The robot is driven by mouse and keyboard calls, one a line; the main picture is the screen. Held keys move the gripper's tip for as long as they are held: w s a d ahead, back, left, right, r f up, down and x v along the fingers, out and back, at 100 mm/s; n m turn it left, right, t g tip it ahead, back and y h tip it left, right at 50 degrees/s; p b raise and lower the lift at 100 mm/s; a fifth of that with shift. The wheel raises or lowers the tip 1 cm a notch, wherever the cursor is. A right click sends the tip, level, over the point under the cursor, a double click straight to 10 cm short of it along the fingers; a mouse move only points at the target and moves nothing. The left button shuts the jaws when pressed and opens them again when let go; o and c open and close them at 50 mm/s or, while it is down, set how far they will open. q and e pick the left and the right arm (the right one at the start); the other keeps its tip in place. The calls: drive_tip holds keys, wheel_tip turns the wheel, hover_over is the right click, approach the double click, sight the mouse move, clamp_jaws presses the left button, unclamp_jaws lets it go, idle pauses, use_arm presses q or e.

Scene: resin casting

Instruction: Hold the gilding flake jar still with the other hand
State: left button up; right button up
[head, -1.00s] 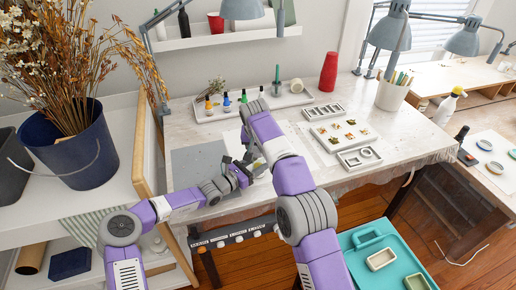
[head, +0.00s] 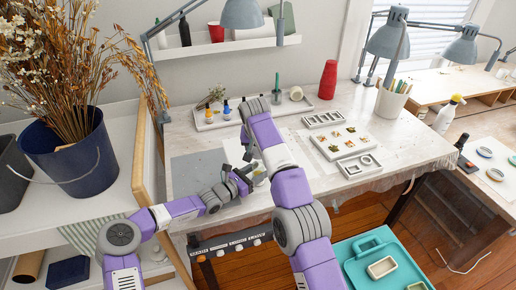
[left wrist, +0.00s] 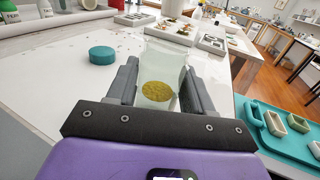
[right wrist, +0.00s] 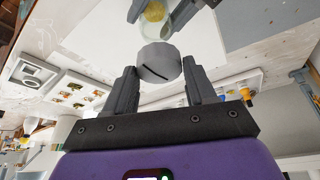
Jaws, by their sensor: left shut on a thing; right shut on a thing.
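The gilding flake jar is a pale, see-through vessel (left wrist: 163,72) with gold flakes low inside. It stands between the fingers of my left gripper (left wrist: 160,88), which is shut on it above the worktable. The jar (right wrist: 156,12) and the left fingers around it also show at the top of the right wrist view. My right gripper (right wrist: 160,82) is shut on a grey round cap-like piece (right wrist: 158,62) with a dark slit. This piece overlaps the jar's near edge in that view; I cannot tell whether they touch. In the head view my right forearm hides most of the right gripper.
A teal round disc (left wrist: 102,54) lies on the table left of the jar. A tray of small bottles (head: 205,124) stands at the back. White moulds (head: 360,165) and a flake tray (head: 340,142) lie to the right. A red vase (head: 328,76) stands behind them.

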use_arm(q)
drive_tip(key=shift+f, duration=0.25)
use_arm(e)
drive_tip(key=s+d+r, duration=0.2)
drive_tip(key=d+r, duration=0.2)
drive_tip(key=d, duration=0.3)
drive_tip(key=shift+s+d, duration=0.3)
use_arm(q)
drive_tip(key=shift+a, duration=0.1)
drive_tip(key=o, duration=1.1)
drive_tip(key=shift+c, duration=0.2)
drive_tip(key=shift+o, duration=0.9)
drive_tip(key=shift+r, duration=0.15)
